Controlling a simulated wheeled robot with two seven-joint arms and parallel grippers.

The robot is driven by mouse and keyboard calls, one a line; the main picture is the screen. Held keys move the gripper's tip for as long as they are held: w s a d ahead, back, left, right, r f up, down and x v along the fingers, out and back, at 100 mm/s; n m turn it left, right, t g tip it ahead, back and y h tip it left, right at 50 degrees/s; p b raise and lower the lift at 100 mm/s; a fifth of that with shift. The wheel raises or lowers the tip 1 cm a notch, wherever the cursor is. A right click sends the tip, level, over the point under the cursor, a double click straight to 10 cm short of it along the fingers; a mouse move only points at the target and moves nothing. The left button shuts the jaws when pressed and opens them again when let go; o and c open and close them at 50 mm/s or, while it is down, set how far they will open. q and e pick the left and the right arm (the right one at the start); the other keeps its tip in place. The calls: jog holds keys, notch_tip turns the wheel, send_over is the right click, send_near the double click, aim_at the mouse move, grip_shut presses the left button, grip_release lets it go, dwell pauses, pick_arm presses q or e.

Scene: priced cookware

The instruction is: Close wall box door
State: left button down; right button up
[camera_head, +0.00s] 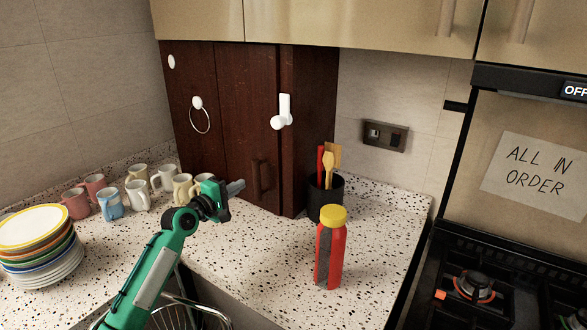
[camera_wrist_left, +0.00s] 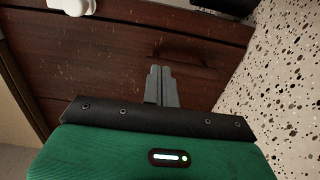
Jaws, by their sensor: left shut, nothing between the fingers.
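The wall box (camera_head: 318,110) is a dark brown wooden cabinet in the back corner, under the upper cabinets. Its front door panel (camera_head: 245,110) has a dark handle (camera_head: 262,178) low down. A narrow vertical step shows at the panel's right edge; I cannot tell whether the door is fully flush. My left gripper (camera_head: 238,187) is in front of the panel's lower part, left of the handle. In the left wrist view its fingers (camera_wrist_left: 162,86) are together and empty, pointing at the brown wood (camera_wrist_left: 110,60). Contact with the wood cannot be told. My right gripper is out of view.
Several mugs (camera_head: 137,195) and a plate stack (camera_head: 38,240) stand left on the speckled counter (camera_head: 240,260). A red bottle with a yellow cap (camera_head: 330,250) and a black utensil holder (camera_head: 325,200) stand right of the gripper. A stove (camera_head: 500,280) is far right.

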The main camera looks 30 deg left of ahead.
pick_arm(q)
jog(key=w, duration=0.1)
jog(key=p, duration=0.2)
send_near(275, 164)
jog(key=w, duration=0.4)
jog(key=w+d+p, duration=0.1)
jog(key=w, duration=0.1)
jog(key=shift+w, duration=0.35)
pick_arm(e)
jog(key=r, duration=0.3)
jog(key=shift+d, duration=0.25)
pick_arm(q)
jog(key=shift+r, duration=0.1)
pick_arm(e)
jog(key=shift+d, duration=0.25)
pick_arm(q)
jog(key=shift+w+d+r+y+p, duration=0.1)
jog(key=shift+w+r+y+p, duration=0.15)
jog(key=shift+w+p, duration=0.4)
jog(key=shift+f, duration=0.3)
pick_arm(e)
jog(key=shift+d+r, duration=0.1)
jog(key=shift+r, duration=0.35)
